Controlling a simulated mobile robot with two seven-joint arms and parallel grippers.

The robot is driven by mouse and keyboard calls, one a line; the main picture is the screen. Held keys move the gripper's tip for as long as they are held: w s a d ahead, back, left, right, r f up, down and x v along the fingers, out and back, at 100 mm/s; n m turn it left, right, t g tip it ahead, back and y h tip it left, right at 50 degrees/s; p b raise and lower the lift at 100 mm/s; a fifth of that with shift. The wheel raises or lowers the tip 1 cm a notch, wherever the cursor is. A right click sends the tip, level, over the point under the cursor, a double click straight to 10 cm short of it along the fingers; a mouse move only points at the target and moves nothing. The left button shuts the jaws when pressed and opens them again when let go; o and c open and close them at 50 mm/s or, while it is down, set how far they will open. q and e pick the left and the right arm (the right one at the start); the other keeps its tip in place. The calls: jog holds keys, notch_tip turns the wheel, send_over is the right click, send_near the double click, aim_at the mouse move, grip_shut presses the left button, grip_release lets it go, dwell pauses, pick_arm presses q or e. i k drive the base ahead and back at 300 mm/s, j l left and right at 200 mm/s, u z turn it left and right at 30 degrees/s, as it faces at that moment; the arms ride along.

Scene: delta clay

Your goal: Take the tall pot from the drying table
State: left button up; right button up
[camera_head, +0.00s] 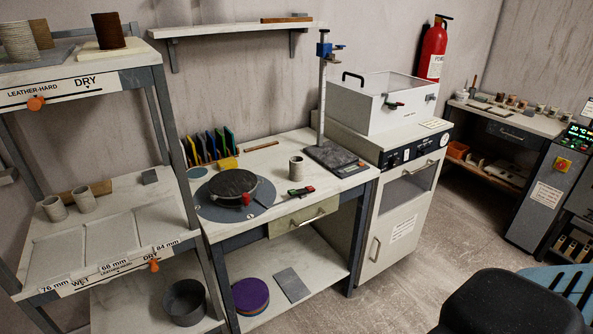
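I cannot tell for certain which surface is the drying table or which pot is the tall pot. A rack at the left has a top shelf (62,72) with "LEATHER-HARD" and "DRY" labels. On it stand a pale ribbed pot (18,42), a tan pot (41,34) partly behind it, and a dark brown pot (108,31) on a pale board. Two small grey pots (54,208) (84,199) stand on the lower labelled shelf (112,236). A small pale pot (296,167) stands upright on the middle worktable (262,160). Neither of my grippers is in view.
A dark wheel disc (233,184) and a grey stand (331,158) occupy the worktable. A white cabinet (405,213) stands to its right. Several small pots stand on a far-right table (545,125). A black rounded shape (510,303) blocks the lower right; floor (440,240) shows beyond it.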

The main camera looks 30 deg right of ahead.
aim_at(297, 169)
jog(key=i+l+z, duration=0.4)
jog(key=l, duration=0.15)
jog(key=i+l+z, duration=0.35)
jog(key=l, duration=0.15)
jog(key=i+l+z, duration=0.4)
jog(key=i+j, duration=0.05)
